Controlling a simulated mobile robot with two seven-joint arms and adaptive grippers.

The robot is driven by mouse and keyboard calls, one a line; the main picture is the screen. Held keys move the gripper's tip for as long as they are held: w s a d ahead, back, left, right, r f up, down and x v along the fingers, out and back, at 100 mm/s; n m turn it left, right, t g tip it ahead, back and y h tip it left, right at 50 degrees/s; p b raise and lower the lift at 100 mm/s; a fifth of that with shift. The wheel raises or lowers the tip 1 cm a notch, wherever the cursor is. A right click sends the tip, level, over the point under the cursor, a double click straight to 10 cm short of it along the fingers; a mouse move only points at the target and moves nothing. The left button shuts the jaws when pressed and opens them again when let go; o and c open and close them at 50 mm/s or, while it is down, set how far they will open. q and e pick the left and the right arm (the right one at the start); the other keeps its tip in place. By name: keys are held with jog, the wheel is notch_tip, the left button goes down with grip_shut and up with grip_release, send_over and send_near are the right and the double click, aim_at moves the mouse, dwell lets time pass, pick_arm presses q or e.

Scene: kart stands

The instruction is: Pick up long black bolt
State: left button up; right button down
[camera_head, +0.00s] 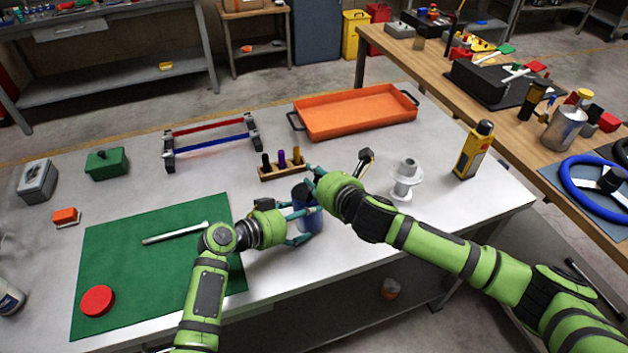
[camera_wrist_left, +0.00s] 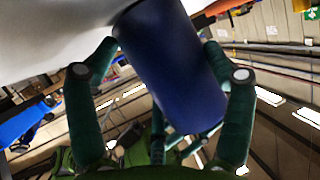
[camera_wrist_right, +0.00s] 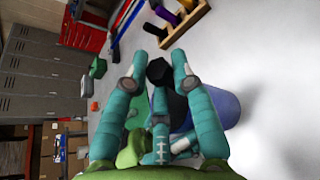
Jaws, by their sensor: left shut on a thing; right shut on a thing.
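A long black bolt (camera_wrist_right: 160,74) shows its hex head between the fingers of my right gripper (camera_wrist_right: 158,62) in the right wrist view; the gripper is shut on it. In the head view my right gripper (camera_head: 309,178) is just above a blue cylindrical container (camera_head: 309,222), and the bolt is mostly hidden. My left gripper (camera_head: 304,226) is shut on the blue container from its left side. The container fills the middle of the left wrist view (camera_wrist_left: 172,65), between the fingers. Its inside cannot be seen.
A wooden rack (camera_head: 283,172) with black, purple and yellow bolts stands just behind my grippers. An orange tray (camera_head: 355,114) is farther back. A grey flanged part (camera_head: 406,180) and a yellow bottle (camera_head: 474,150) stand to the right. A green mat (camera_head: 150,260) lies left.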

pick_arm(q)
jog(key=shift+f, duration=0.25)
pick_arm(e)
notch_tip(320, 180, up, 18)
jog(key=shift+f, duration=0.2)
pick_arm(q)
jog(key=o, duration=1)
jog(key=shift+o, duration=0.2)
pick_arm(e)
jog(key=shift+w, duration=0.15)
pick_arm(q)
jog(key=shift+w, duration=0.1)
pick_arm(e)
jog(key=shift+f, duration=0.1)
pick_arm(q)
jog(key=shift+r, duration=0.15)
